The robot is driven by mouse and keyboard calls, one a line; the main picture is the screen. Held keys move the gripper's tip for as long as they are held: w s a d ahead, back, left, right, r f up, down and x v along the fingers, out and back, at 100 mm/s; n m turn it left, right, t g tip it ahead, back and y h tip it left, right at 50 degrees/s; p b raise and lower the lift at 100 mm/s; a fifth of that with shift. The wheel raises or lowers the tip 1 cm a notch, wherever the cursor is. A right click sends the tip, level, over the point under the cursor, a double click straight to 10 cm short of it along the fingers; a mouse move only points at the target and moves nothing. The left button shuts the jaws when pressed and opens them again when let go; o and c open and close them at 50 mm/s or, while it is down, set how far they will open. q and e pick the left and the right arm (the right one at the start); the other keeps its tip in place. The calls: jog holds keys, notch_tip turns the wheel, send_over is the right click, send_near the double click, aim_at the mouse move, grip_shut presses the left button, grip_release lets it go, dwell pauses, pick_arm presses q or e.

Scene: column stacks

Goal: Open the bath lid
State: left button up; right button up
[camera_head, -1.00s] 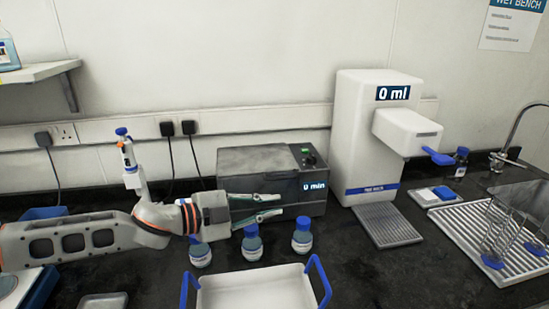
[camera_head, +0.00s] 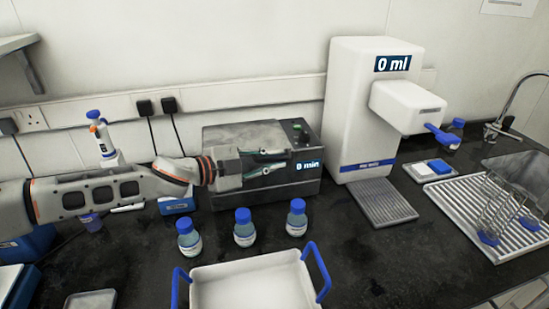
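The bath (camera_head: 300,182) is a dark grey box on the bench against the back wall, with a display reading "0 min". Its grey lid (camera_head: 235,137) lies flat on top and looks shut. My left gripper (camera_head: 285,160) comes in from the left and is in front of the bath's front face, near the lid's front edge. Its two fingers are apart with nothing between them, one above the other, pointing right toward the display. Whether a finger touches the lid I cannot tell. The gripper hides part of the bath's front. My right gripper is not in view.
Several blue-capped bottles (camera_head: 244,232) stand before the bath. A white tray with blue handles (camera_head: 255,284) is in front of them. A white dispenser reading "0 ml" (camera_head: 350,110) stands right of the bath. A pipette on a stand (camera_head: 104,138) is behind my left arm.

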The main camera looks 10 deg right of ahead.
pick_arm(q)
jog(key=shift+w+d, duration=0.1)
jog(key=shift+d, duration=0.1)
grip_shut()
